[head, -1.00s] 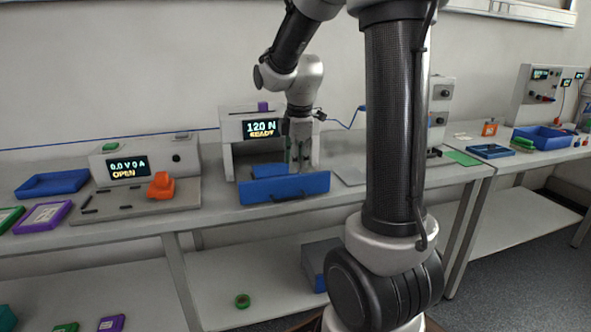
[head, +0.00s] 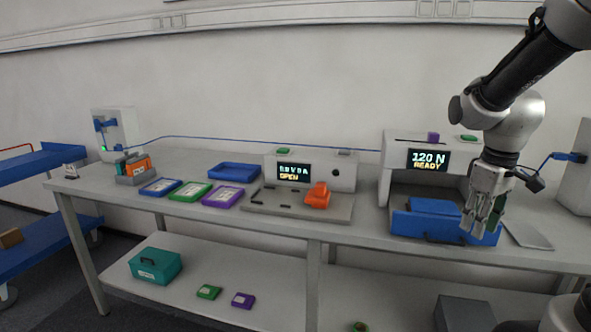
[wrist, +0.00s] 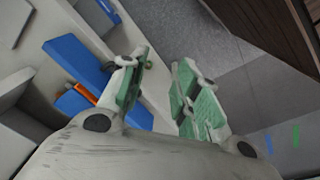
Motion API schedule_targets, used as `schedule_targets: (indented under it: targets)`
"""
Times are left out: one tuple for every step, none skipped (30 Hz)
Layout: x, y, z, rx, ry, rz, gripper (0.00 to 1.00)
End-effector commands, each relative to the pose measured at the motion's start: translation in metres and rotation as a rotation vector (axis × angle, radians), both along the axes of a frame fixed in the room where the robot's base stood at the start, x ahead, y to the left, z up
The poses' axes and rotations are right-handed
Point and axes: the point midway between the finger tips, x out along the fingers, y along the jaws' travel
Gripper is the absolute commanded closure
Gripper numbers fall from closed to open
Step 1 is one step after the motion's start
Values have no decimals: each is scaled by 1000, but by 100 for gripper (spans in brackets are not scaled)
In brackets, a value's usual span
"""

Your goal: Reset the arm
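My gripper (head: 481,222) hangs at the right of the head view, fingers pointing down, in front of the blue drawer (head: 412,223) of the press-like machine that reads "120 N READY" (head: 429,160). In the wrist view the two green-padded fingers (wrist: 158,92) stand apart with nothing between them. The blue drawer front also shows in the wrist view (wrist: 76,58), beside the left finger. An orange strip (wrist: 85,93) lies by the blue parts there.
A cycler reading "OPEN" (head: 294,172) with an orange clamp (head: 318,196) stands mid-bench. Blue, green and purple trays (head: 223,197) lie left of it. A teal box (head: 155,265) sits on the lower shelf. The floor before the bench is partly clear.

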Motion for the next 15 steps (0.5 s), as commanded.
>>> schedule_targets:
  targets:
    - [-18,5,9,9,-17,-94,68]
    - [-29,9,13,17,-24,-155,68]
    - [-43,13,19,25,-38,-227,68]
    - [-54,16,23,33,-49,-276,68]
    - [-64,19,27,40,-63,-321,68]
    - [-78,22,32,50,-83,-370,68]
    - [-87,25,35,58,-99,-399,68]
    - [-96,27,38,66,-117,-420,68]
    - [-106,30,42,75,-143,-431,68]
    - [-112,32,44,81,-163,-430,68]
    - [-117,34,47,85,-183,-423,68]
    - [-123,35,50,91,-209,-413,68]
    - [-125,37,53,96,-228,-408,68]
    - [-127,37,56,99,-246,-403,68]
    - [-129,38,60,105,-267,-396,68]
